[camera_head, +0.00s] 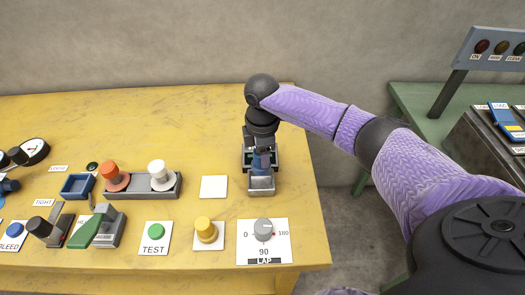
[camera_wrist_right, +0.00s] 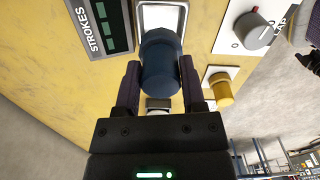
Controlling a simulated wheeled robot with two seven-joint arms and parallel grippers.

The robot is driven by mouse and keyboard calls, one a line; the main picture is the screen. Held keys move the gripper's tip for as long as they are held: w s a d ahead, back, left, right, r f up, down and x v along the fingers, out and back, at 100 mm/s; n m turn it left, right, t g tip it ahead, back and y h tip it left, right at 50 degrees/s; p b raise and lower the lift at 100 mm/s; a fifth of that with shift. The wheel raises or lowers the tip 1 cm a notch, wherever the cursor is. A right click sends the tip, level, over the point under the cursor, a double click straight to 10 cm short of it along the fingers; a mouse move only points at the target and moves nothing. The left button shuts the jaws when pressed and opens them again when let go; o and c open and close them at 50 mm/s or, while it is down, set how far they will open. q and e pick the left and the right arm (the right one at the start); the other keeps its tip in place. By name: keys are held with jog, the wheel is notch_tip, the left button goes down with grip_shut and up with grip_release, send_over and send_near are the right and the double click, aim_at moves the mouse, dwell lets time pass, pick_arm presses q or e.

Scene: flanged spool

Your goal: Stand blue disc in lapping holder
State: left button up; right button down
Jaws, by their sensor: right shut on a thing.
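The blue disc (camera_wrist_right: 165,65) is a blue flanged spool between the two dark fingers of my right gripper (camera_wrist_right: 160,85), which is shut on it. In the head view the same blue disc (camera_head: 261,166) shows below my right gripper (camera_head: 262,150), partly hidden by it. The lapping holder (camera_head: 261,184) seems to be the grey metal piece directly under and in front of the disc. In the wrist view its bright metal frame (camera_wrist_right: 180,17) lies just beyond the disc. I cannot tell whether disc and holder touch. My left gripper is out of view.
A STROKES display (camera_wrist_right: 112,28) stands beside the metal frame. A yellow knob (camera_head: 207,231) and a LAP dial (camera_head: 263,228) sit near the front. A blank white card (camera_head: 213,187) lies left of the holder. Orange (camera_head: 115,174) and white (camera_head: 160,174) spools stand on a grey rack.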

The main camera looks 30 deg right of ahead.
notch_tip(320, 180, down, 3)
jog(key=shift+r+b, duration=0.1)
jog(key=shift+b, duration=1.1)
jog(key=shift+f+b, duration=0.5)
jog(key=shift+f, duration=1.35)
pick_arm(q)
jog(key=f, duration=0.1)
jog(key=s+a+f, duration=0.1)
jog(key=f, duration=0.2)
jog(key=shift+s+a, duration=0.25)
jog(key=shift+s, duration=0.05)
